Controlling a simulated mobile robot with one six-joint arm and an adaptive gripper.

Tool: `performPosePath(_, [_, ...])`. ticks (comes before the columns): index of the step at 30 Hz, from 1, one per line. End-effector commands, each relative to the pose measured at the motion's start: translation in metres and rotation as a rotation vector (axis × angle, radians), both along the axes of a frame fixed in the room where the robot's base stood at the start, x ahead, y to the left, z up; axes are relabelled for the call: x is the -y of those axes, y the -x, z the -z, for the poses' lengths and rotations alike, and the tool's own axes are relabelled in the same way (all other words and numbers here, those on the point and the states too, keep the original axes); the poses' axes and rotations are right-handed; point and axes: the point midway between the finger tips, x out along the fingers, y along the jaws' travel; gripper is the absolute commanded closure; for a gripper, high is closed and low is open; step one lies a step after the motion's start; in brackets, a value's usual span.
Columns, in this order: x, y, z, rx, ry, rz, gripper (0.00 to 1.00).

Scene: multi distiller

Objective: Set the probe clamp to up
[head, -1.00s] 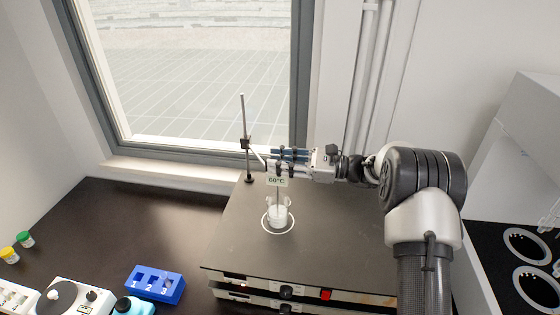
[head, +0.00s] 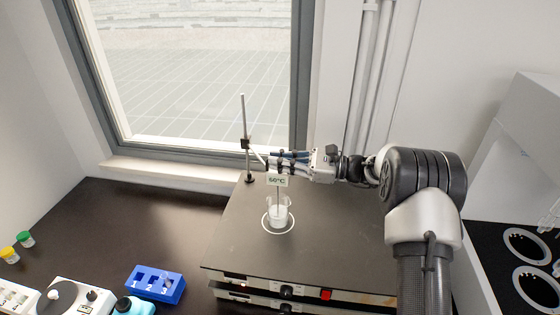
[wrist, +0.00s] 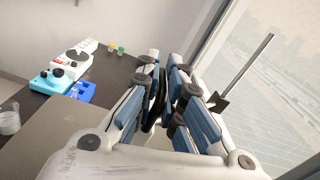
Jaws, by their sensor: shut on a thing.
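The probe clamp (head: 258,157) reaches out from a thin upright stand rod (head: 243,125) at the back of the hotplate. A probe with a 50°C display (head: 278,181) hangs below my gripper, its thin stem going down into a small glass beaker (head: 277,213) with white contents. My gripper (head: 273,160) comes in from the right, level with the clamp, and is shut on the clamp's end. In the wrist view the fingers (wrist: 166,85) close around a dark part, and most of the clamp is hidden behind them. The rod also shows in the wrist view (wrist: 245,70).
The beaker stands in a white ring on the dark hotplate (head: 330,235), which has a front panel with a red switch (head: 326,295). A blue numbered rack (head: 155,284) and a white device (head: 75,297) are at the lower left. A window is behind.

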Motion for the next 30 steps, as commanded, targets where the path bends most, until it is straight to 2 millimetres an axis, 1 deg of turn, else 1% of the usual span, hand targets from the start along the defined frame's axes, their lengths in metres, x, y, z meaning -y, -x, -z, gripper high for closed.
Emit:
performPosePath(5, [0.001, -0.002, -0.016, 0.009, -0.001, 0.007, 1.00])
performPosePath(8, [0.001, -0.002, -0.035, 0.010, 0.000, 0.007, 1.00])
performPosePath(15, [0.002, -0.002, -0.100, 0.014, -0.001, 0.007, 1.00])
performPosePath(18, [0.002, -0.002, -0.124, 0.014, -0.002, 0.007, 1.00])
performPosePath(19, [0.002, -0.002, -0.129, 0.013, -0.002, 0.007, 1.00])
performPosePath(22, [0.001, -0.002, -0.139, 0.013, -0.002, 0.007, 1.00])
performPosePath(30, [0.001, -0.002, -0.141, 0.017, -0.003, 0.006, 1.00])
